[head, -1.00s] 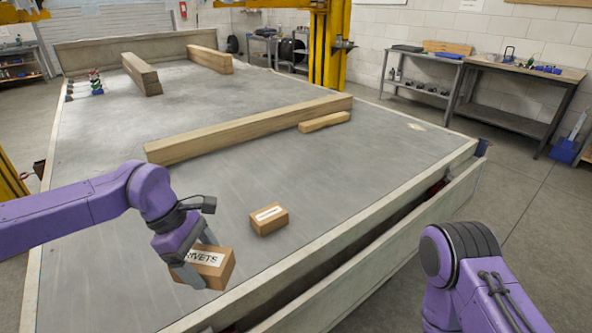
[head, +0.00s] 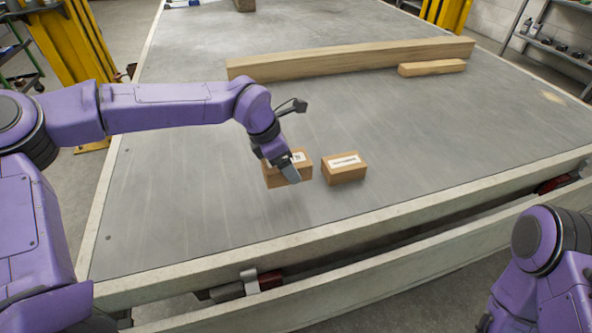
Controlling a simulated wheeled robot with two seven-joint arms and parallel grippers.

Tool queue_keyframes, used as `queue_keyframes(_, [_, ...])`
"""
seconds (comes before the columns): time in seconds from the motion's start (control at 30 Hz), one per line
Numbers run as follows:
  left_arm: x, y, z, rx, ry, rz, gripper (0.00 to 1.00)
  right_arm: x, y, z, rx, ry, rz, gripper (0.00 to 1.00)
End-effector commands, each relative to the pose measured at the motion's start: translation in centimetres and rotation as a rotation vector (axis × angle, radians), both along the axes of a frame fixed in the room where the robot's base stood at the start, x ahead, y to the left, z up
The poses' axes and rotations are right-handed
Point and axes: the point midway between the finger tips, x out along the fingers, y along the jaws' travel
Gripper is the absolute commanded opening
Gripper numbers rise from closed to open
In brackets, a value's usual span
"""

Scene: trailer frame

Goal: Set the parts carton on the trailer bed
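The parts carton (head: 273,180) is a small brown box with a white label, marked RIVETS in the earlier view. It is at the trailer bed (head: 190,190), in the middle of the head view. My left gripper (head: 289,171) reaches down onto it from the upper left and appears shut on it, with a finger across its near side. The finger hides part of the carton and its label. I cannot tell whether its underside touches the bed. My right gripper is out of view; only the arm shows at lower right.
A second small labelled carton (head: 345,170) sits on the bed just right of the held one, with a narrow gap. A long timber (head: 350,61) and a short block (head: 432,68) lie behind. The bed left of the cartons is clear, bounded by a pale front rim (head: 200,278).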

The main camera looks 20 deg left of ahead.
Motion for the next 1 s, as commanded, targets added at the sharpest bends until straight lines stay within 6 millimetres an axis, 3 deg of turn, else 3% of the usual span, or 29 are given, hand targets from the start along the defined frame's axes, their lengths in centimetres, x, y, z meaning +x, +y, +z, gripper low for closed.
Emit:
queue_keyframes(0.03, [0.8,0.0,-1.5,0.003,0.008,-0.001,0.36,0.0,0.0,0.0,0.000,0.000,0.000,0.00])
queue_keyframes(0.2, [2.9,-0.1,-3.9,0.000,0.005,-0.002,0.36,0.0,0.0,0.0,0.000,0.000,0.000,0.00])
queue_keyframes(0.37, [4.0,-0.1,-5.2,0.002,0.005,-0.003,0.36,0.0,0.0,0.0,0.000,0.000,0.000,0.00])
queue_keyframes(0.5, [4.0,-0.1,-7.8,0.001,0.005,-0.005,0.36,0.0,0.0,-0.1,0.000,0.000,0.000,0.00])
queue_keyframes(0.87, [4.0,-0.1,-8.5,0.000,0.004,-0.003,0.36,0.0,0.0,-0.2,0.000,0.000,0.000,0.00])
queue_keyframes(0.9, [4.0,-0.1,-8.6,0.001,0.004,-0.003,0.82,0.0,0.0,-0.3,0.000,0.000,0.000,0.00])
queue_keyframes(0.97, [4.0,-0.1,-8.6,0.001,0.004,-0.003,1.00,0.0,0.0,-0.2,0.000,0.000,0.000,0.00])
queue_keyframes(1.0, [4.0,-0.1,-8.6,0.001,0.004,-0.003,1.00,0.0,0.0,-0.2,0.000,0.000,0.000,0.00])
